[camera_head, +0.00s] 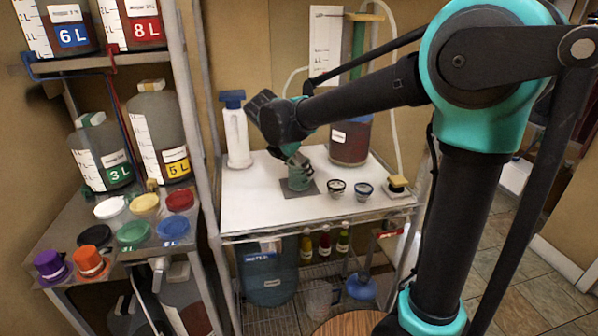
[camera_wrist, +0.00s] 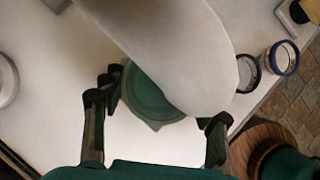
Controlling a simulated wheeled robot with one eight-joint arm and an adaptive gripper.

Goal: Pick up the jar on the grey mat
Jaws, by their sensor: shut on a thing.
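The jar (camera_head: 300,183) is a small green vessel on the grey mat (camera_head: 286,191), on the white table top. My gripper (camera_head: 294,157) reaches down to it from above and is shut on it. In the head view the jar stands upright on or just over the mat; I cannot tell whether it has left the mat. In the wrist view, the jar's round green top (camera_wrist: 145,88) lies between the dark fingers of my gripper (camera_wrist: 157,110). A large pale shape (camera_wrist: 190,55) hides part of it there.
Two small open jars (camera_head: 364,190) stand right of the mat. A white bottle with a blue top (camera_head: 235,130) stands left. A large reddish container (camera_head: 350,140) stands behind. A rack with buckets and coloured lids (camera_head: 133,232) is at the left. The table's front left is clear.

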